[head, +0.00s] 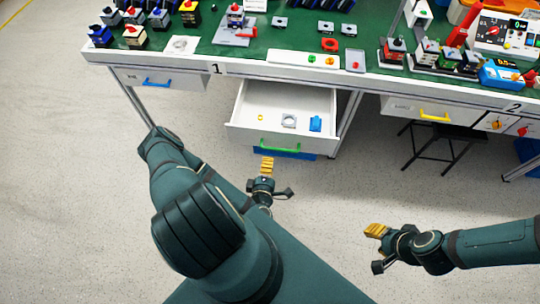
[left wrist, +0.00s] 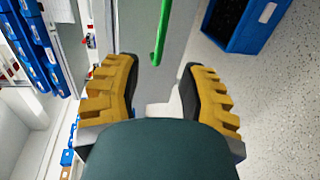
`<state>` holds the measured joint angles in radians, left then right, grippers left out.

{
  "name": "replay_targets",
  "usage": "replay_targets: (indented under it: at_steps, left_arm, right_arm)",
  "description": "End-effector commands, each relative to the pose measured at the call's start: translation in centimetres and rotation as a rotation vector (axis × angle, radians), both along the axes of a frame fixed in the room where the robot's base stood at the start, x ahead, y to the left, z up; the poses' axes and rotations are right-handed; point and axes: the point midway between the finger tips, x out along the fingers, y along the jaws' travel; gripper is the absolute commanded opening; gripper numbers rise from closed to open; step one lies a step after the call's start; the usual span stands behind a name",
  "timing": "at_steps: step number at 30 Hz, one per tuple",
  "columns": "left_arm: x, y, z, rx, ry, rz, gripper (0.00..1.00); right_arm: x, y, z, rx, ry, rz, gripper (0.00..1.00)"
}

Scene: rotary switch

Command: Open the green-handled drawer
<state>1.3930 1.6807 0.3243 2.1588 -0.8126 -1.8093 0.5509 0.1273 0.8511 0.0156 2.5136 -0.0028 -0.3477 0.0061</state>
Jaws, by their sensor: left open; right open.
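The white drawer (head: 240,133) with the green handle (head: 280,147) stands pulled out from under the workbench, its inside showing. In it lie a small yellow piece, a grey square part and a blue part. My left gripper (head: 267,166) is just in front of the drawer, near the handle's left part. In the left wrist view the green handle (left wrist: 161,35) appears ahead of the open, empty fingers (left wrist: 158,68), apart from them. My right gripper (head: 377,231) is open and empty, low over the floor at the right, away from the drawer.
The green-topped workbench (head: 265,53) carries switches and devices. A blue-handled drawer (head: 157,82) at left and a yellow-handled drawer (head: 435,115) at right look closed. A blue bin (left wrist: 241,22) is below the open drawer. A dark stool (head: 445,145) stands at right. The floor in front is clear.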

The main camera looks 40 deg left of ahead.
Motion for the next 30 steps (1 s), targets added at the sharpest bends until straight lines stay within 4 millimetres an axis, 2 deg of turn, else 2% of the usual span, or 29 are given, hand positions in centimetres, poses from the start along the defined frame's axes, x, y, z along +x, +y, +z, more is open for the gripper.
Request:
replay_targets:
  at_steps: [4, 10, 26, 30]
  left_arm:
    - [-1.6, -1.1, 0.4, -0.002, 0.0, -0.002, 0.41]
    - [-2.3, -1.5, 0.6, 0.0, 0.0, -0.001, 0.41]
    - [-2.2, -1.5, 0.6, 0.001, 0.001, -0.004, 0.41]
    - [-1.0, -2.5, 0.6, 0.017, 0.044, -0.102, 0.41]
  right_arm:
    - [0.0, 0.0, 0.0, 0.0, 0.0, 0.0, 0.41]
    - [0.0, 0.0, 0.0, 0.0, 0.0, 0.0, 0.41]
    - [0.0, 0.0, 0.0, 0.0, 0.0, 0.0, 0.41]
    - [0.0, 0.0, 0.0, 0.0, 0.0, 0.0, 0.41]
